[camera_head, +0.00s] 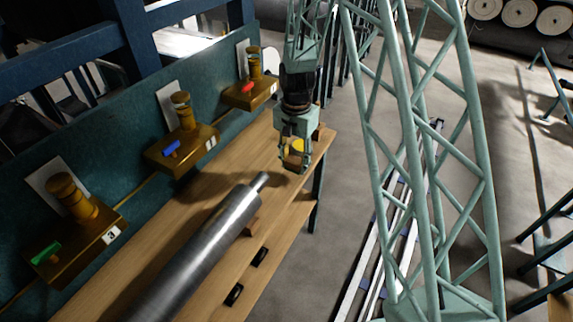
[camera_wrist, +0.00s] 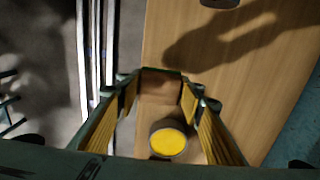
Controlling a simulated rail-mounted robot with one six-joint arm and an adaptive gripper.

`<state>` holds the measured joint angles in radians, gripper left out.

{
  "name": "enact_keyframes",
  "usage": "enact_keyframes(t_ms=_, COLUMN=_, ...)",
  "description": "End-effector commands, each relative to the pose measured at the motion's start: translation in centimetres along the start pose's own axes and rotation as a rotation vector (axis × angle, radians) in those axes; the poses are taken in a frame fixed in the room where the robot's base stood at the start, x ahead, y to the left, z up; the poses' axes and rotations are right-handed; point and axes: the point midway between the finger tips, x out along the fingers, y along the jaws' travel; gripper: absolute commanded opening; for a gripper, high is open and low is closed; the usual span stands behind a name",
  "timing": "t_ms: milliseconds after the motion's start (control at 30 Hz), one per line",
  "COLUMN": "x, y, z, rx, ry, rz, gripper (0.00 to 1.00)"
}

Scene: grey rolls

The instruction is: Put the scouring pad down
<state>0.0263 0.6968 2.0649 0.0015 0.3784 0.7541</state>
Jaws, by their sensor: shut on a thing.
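My gripper (camera_head: 294,164) hangs over the far end of the wooden bench, pointing down. In the wrist view its two fingers (camera_wrist: 160,88) close on a brown block with a dark green edge, which looks like the scouring pad (camera_wrist: 160,84). The pad also shows as a small brown piece at the fingertips in the head view (camera_head: 293,161). The pad seems held above the bench top, since a gripper-shaped shadow falls on the wood. A round yellow-topped thing (camera_wrist: 168,142) shows between the fingers in the wrist view, lower than the pad in the picture.
The wooden bench (camera_head: 165,228) carries a long metal roll (camera_head: 205,245) just in front of my gripper. A teal panel with brass fixtures (camera_head: 183,143) and coloured handles lines the left. Bare bench shows beside the roll. The floor and white rails (camera_wrist: 96,45) lie off the bench edge.

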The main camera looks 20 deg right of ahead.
Motion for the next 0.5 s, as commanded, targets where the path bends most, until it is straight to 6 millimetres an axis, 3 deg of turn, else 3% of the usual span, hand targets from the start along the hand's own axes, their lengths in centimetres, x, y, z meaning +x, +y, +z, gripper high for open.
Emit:
enact_keyframes(t_ms=200, x=0.3, y=-2.6, z=-1.0, rx=-0.001, ry=0.0, rz=0.0, gripper=0.21)
enact_keyframes(t_ms=500, x=0.3, y=-3.3, z=-1.3, rx=0.0, ry=0.0, rz=0.0, gripper=0.21)
